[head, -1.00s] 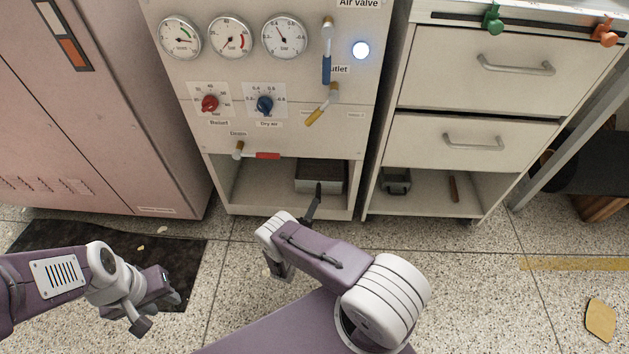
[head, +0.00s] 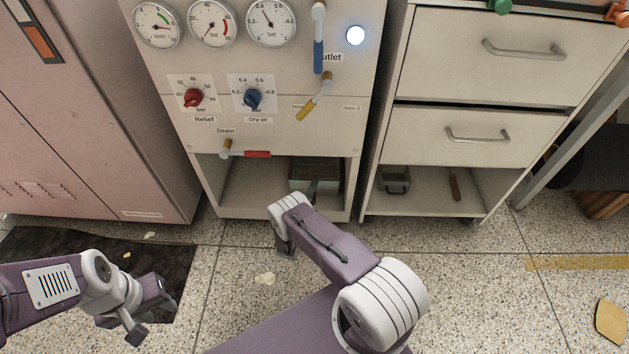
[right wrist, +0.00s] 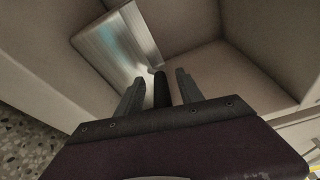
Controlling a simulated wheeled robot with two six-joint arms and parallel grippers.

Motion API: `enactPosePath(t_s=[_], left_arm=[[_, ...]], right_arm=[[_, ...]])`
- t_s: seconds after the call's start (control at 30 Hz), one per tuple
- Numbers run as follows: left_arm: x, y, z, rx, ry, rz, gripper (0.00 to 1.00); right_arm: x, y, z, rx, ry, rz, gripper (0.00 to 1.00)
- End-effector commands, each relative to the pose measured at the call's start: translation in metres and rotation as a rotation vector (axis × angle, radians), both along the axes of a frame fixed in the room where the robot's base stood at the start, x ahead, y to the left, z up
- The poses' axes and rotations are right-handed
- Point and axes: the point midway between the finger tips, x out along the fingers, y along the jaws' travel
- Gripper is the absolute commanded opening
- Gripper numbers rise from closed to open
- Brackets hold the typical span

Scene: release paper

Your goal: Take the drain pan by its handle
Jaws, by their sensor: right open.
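The drain pan (head: 316,172) is a grey metal box in the open bay at the bottom of the gauge panel, towards its right side. In the right wrist view the pan (right wrist: 122,45) lies just past my right gripper. Its dark handle (right wrist: 161,92) points back between the two fingers of my right gripper (right wrist: 159,78), which are open with a gap on each side. In the head view my right forearm and wrist hide most of the handle and gripper. My left gripper (head: 150,308) hangs low at the left over the dark mat, away from the pan; its jaw opening is unclear.
A red-handled drain valve (head: 257,154) sits above the bay. Open speckled floor lies in front.

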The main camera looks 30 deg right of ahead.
Motion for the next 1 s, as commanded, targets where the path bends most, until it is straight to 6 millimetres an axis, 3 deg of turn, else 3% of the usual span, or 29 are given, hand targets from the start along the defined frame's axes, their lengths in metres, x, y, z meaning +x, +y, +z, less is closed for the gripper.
enactPosePath(t_s=[0.03, 0.3, 0.47, 0.5, 1.0], left_arm=[[0.0000, 0.0000, -0.0070, 0.000, 0.000, 0.000, 0.36], [0.0001, 0.0000, -0.0057, 0.000, 0.000, 0.000, 0.36], [0.0001, 0.0000, -0.0056, 0.000, 0.000, 0.000, 0.36], [0.0001, 0.0000, -0.0056, 0.000, 0.000, 0.000, 0.36], [0.0001, 0.0000, -0.0056, 0.000, 0.000, 0.000, 0.36]], right_arm=[[0.0043, -0.0051, -0.0034, 0.001, -0.002, -0.001, 0.44], [0.0080, -0.0086, 0.0000, 0.001, 0.001, 0.000, 0.44], [0.0078, -0.0084, 0.0001, 0.000, 0.000, 0.000, 0.02], [0.0079, -0.0084, 0.0002, 0.001, -0.001, 0.000, 0.00], [0.0084, -0.0084, 0.0014, -0.001, -0.005, 0.000, 0.00]])
